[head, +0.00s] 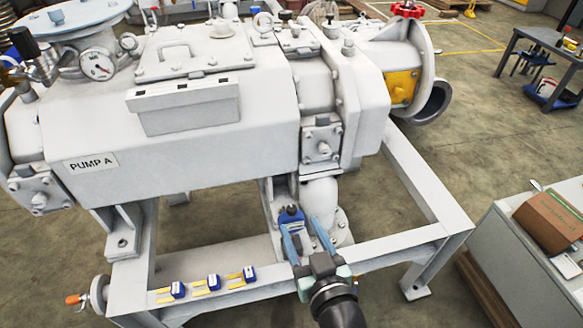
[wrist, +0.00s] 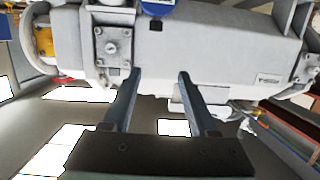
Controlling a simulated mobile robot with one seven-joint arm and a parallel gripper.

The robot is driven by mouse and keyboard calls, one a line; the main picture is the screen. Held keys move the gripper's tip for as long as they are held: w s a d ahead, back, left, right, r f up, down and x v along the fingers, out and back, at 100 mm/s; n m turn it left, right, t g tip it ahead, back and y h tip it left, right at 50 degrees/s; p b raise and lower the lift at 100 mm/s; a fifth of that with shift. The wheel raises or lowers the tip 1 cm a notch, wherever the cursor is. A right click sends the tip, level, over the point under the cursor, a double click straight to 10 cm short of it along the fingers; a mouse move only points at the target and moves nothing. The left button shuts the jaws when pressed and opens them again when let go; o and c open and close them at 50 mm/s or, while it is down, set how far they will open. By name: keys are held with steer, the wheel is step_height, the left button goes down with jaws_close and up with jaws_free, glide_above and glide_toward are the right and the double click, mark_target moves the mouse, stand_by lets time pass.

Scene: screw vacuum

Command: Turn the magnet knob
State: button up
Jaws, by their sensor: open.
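A blue knob-like part with a dark top (head: 291,217), which looks like the magnet knob, sits low on the pump, left of a white pipe elbow. In the wrist view a blue rounded part (wrist: 158,7) with a dark square beside it is cut off by the top edge; it appears to be the same part. My gripper (head: 303,232) reaches in over the front frame rail, with its two blue fingers apart. It also shows in the wrist view (wrist: 160,74), open with nothing between the fingertips. The left finger overlaps the lower part of the knob in the head view; contact cannot be told.
The white pump body (head: 240,150) marked PUMP A overhangs the knob area. The white pipe elbow (head: 320,200) stands close to the right. The front frame rail (head: 400,240) runs below my gripper. Several blue-and-yellow items (head: 213,283) lie on the rail to the left.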

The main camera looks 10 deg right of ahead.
steer(key=w+a+r+t+p, duration=0.1)
steer(key=w+r+p, duration=0.2)
steer(key=r, duration=0.8)
steer(key=shift+a+r, duration=0.15)
steer(key=shift+r, duration=0.1)
steer(key=shift+n, duration=0.3)
steer(key=w+a+r+t, duration=0.1)
steer(key=a+r+t, duration=0.15)
steer(key=r, duration=0.95)
steer(key=a+r+t, duration=0.2)
steer(key=r+t, duration=0.1)
steer(key=r, duration=0.9)
steer(key=s+a+r+t+p, duration=0.15)
steer(key=s+r, duration=0.25)
steer(key=r, duration=0.4)
steer(key=s+a+r+m+t+h, duration=0.1)
steer(key=s+r+t, duration=0.1)
steer(key=s+r, duration=0.35)
steer(key=s+a+r+t+p, duration=0.1)
steer(key=s+a+r+t, duration=0.1)
steer(key=r, duration=0.8)
step_height(320, 180, up, 22)
steer(key=p, duration=2.2)
steer(key=shift+w+d+f+p, duration=0.2)
steer(key=shift+f+p, duration=0.05)
steer(key=shift+p, duration=0.1)
